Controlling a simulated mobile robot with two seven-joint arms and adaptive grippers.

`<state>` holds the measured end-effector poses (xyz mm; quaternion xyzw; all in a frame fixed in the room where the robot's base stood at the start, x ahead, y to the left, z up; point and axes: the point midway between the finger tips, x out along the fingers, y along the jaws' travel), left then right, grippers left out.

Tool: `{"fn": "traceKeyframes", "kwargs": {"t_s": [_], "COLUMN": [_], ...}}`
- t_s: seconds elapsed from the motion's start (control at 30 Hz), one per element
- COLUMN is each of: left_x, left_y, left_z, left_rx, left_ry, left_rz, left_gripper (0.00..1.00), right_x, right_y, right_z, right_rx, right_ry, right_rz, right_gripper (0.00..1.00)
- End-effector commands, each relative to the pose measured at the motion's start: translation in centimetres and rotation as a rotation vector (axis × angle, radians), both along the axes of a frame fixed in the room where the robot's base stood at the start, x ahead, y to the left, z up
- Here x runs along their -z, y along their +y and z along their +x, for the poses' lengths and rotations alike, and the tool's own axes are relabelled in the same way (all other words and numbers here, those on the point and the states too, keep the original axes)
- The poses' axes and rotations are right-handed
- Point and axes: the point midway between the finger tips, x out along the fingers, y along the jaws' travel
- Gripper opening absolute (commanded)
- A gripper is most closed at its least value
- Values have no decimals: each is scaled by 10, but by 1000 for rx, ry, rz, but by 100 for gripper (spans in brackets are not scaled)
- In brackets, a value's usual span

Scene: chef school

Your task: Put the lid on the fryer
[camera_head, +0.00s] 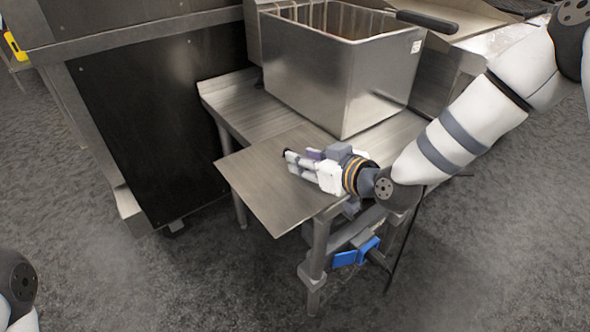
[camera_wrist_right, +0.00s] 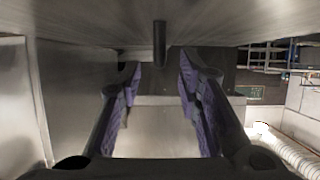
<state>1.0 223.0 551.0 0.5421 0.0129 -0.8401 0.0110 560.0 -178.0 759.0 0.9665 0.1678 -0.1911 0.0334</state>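The fryer (camera_head: 320,87) is a steel box at the top middle of the head view, with its top open. The lid (camera_head: 262,193) is a flat steel sheet lying on the bench in front of it, its near part overhanging the edge. My right gripper (camera_head: 289,160) is low over the lid, pointing left. In the right wrist view, the open gripper (camera_wrist_right: 159,75) has a small upright handle (camera_wrist_right: 160,42) between its purple finger pads, apparently untouched. The lid (camera_wrist_right: 245,22) fills the top of that view, which looks upside down. My left gripper is out of view.
A basket with a black handle (camera_head: 427,21) sits in the fryer. The steel bench (camera_head: 243,101) carries the fryer. A dark-panelled steel unit (camera_head: 150,120) stands left of it. A blue item (camera_head: 356,252) is below the bench. Floor is clear in front.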

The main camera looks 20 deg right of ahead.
Motion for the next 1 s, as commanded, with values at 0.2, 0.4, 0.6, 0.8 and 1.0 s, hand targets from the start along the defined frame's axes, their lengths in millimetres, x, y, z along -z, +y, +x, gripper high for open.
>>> {"fn": "traceKeyframes", "kwargs": {"t_s": [0.2,0.4,0.6,0.8,1.0], "left_x": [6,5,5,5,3], "left_y": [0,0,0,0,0], "left_z": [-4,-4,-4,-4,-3], "left_rx": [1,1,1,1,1], "left_ry": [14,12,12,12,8], "left_rz": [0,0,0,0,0], "left_gripper": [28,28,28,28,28], "right_x": [12,10,10,9,1], "right_y": [7,7,7,7,7], "right_z": [22,22,21,22,22], "right_rx": [0,0,0,1,0], "right_ry": [3,1,1,-2,-5], "right_rz": [-1,0,0,-1,0], "right_gripper": [32,25,0,0,0]}}
